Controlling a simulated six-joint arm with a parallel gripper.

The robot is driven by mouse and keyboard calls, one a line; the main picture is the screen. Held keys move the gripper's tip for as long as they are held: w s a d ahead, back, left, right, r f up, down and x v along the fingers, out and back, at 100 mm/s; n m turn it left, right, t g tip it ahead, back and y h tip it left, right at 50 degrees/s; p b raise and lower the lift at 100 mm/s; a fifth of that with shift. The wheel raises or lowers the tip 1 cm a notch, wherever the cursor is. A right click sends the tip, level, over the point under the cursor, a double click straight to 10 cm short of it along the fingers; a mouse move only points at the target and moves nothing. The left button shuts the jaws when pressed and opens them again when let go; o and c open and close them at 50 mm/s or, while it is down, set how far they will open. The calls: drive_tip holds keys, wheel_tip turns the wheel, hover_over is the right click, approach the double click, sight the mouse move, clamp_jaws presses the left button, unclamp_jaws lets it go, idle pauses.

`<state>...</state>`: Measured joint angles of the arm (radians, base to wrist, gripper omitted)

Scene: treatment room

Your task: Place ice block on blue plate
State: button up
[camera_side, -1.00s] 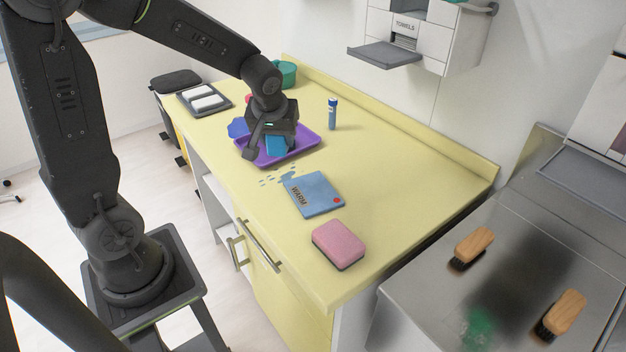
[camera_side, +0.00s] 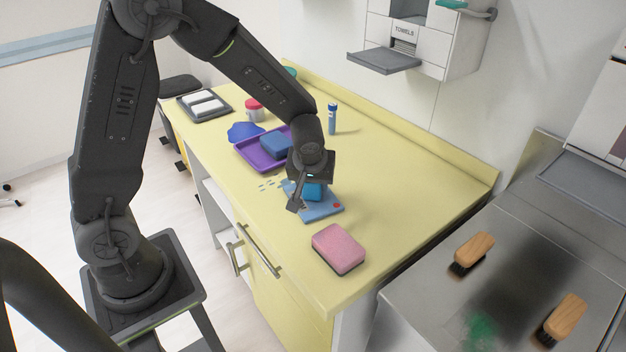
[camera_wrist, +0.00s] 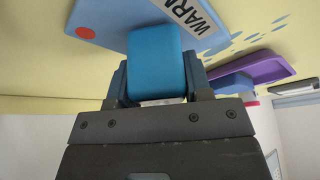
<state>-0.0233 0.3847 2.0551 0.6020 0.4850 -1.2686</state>
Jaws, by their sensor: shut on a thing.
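My gripper (camera_side: 308,193) is shut on a bright blue block, the ice block (camera_side: 315,190). In the wrist view the block (camera_wrist: 157,62) sits upright between my two fingers (camera_wrist: 158,85). The blue plate (camera_side: 324,211) lies flat on the yellow counter beneath my gripper. It has a red dot and a "WARM" label, which also show on the plate in the wrist view (camera_wrist: 110,22). The block is over the plate; I cannot tell whether it touches it. My gripper hides part of the plate.
A purple tray (camera_side: 250,155) holds a darker blue block (camera_side: 277,146). A pink sponge (camera_side: 339,247) lies in front of the plate. A blue tube (camera_side: 332,119) stands behind. A red-lidded jar (camera_side: 253,108) and a dark blue flat piece (camera_side: 243,130) are farther off. Small blue drops lie near the plate.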

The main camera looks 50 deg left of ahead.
drive_tip(key=o, duration=0.9)
drive_tip(key=shift+f, duration=0.1)
drive_tip(key=shift+o, duration=0.2)
drive_tip(key=v, duration=1.2)
drive_tip(key=s+d+r+m+t+h, duration=0.1)
drive_tip(key=s+r+m, duration=0.3)
drive_tip(key=s, duration=0.4)
drive_tip(key=s+d+r+m+t+h, duration=0.1)
drive_tip(key=s+r+m, duration=0.3)
drive_tip(key=s, duration=0.4)
drive_tip(key=shift+s+d+m+h, duration=0.25)
drive_tip(key=shift+d+m+h, duration=0.25)
drive_tip(key=shift+d+h, duration=0.1)
